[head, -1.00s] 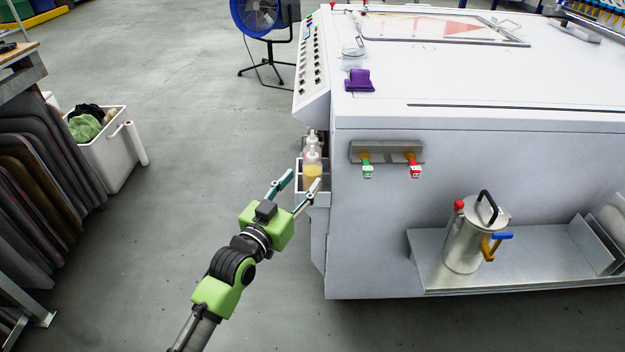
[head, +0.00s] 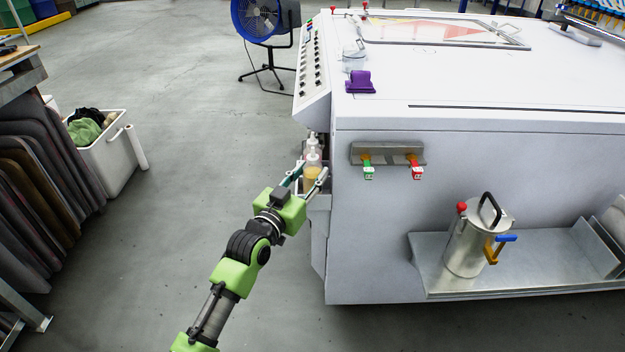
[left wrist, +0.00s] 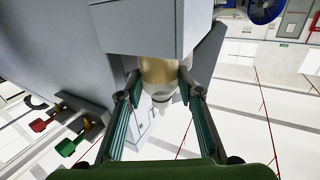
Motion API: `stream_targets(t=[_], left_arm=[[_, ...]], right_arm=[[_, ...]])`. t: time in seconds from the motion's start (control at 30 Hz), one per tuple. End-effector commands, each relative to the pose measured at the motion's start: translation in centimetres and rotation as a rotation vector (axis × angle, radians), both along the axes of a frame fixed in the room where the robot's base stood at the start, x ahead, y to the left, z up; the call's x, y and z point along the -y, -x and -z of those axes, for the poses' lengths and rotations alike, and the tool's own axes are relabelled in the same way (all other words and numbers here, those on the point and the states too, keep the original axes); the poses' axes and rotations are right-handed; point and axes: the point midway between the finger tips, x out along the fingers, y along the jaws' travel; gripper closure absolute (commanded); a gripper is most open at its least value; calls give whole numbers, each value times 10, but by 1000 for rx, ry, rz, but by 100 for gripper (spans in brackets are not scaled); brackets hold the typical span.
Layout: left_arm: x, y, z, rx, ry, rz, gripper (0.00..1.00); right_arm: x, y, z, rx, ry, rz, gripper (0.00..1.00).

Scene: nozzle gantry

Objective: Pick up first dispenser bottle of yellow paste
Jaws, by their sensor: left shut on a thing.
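The dispenser bottle of yellow paste (head: 311,174) stands upright in a small holder (head: 319,202) on the left side of the white machine. It is clear with a pale nozzle top. My left gripper (head: 307,176) has its fingers on either side of this bottle and is shut on it. In the left wrist view the bottle (left wrist: 160,78) sits between the two fingertips (left wrist: 158,92), its nozzle pointing down the picture. Another bottle (head: 312,144) stands just behind it, partly hidden. My right gripper is in neither view.
The white machine (head: 480,160) fills the right side, close to the gripper. A metal can (head: 468,245) stands on its lower shelf (head: 550,262). A white bin (head: 112,165) and a fan (head: 262,18) stand on the floor.

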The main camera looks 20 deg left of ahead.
Motion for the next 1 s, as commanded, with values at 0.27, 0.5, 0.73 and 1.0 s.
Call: stream_targets(t=[0.27, 0.5, 0.73, 1.0], left_arm=[[0, 0, -9, 3, 1, 0, 79], [-5, 0, -41, 7, -3, -2, 79], [-41, 5, -84, 7, -7, -2, 79], [-102, 14, -116, 3, -9, -2, 79]], right_arm=[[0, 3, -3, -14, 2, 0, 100], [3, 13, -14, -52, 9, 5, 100], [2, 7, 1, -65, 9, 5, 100], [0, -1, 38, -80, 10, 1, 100]])
